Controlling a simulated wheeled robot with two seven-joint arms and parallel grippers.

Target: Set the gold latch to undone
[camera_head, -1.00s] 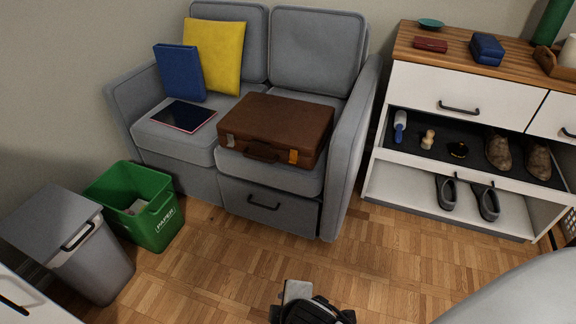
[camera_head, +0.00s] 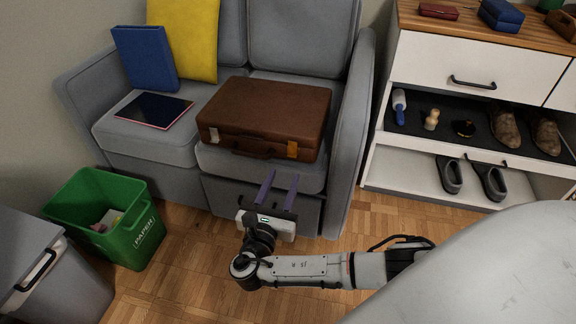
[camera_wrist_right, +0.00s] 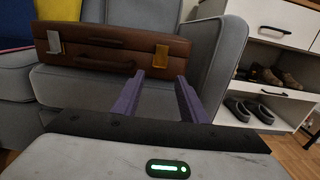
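A brown briefcase (camera_head: 265,110) lies closed and flat on the right seat of the grey sofa, its front facing me. The gold latch (camera_head: 292,149) is a small orange-yellow plate at the right of that front; it also shows in the wrist view (camera_wrist_right: 161,53). Whether it is fastened is too small to tell. A silver latch (camera_head: 214,135) is at the left, with a dark handle between them. My right gripper (camera_head: 282,175) is open and empty in front of the sofa, its purple fingers pointing toward the case. In the wrist view the gold latch appears between and beyond the fingertips, apart from them.
The sofa's right armrest (camera_head: 352,125) rises beside the case. A sofa drawer front (camera_head: 225,198) is below the seat. A dark tablet (camera_head: 155,111) lies on the left seat. A green bin (camera_head: 105,212) stands at left, and an open shoe drawer (camera_head: 400,146) at right.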

